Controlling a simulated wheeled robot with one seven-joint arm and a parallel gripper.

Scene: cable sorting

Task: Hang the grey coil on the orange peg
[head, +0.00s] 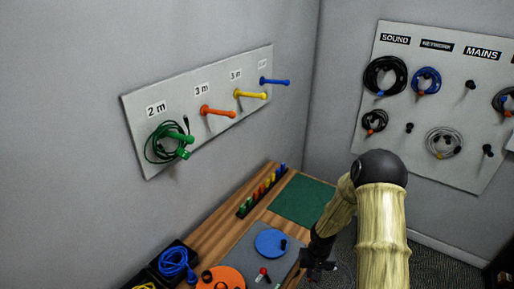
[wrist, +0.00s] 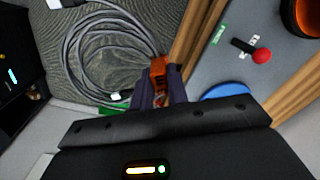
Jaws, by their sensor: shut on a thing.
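The orange peg (head: 218,112) sticks out of the white board on the left wall, under a "3 m" label, and is bare. My gripper (head: 318,267) is low in the head view, at the right edge of the workbench, well below and right of the peg. In the wrist view my gripper (wrist: 160,88) is shut on the orange band (wrist: 166,76) of the grey coil (wrist: 72,42). The coil's loops spread up and left from the fingers, over the dark floor. In the head view the coil is mostly hidden behind my arm.
A green coil (head: 162,146) hangs on the green peg; the yellow peg (head: 252,95) and blue peg (head: 275,81) are bare. The workbench (head: 215,232) holds a blue disc (head: 270,242), an orange disc (head: 222,279) and a blue cable (head: 175,262). Several coils hang on the right board (head: 420,108).

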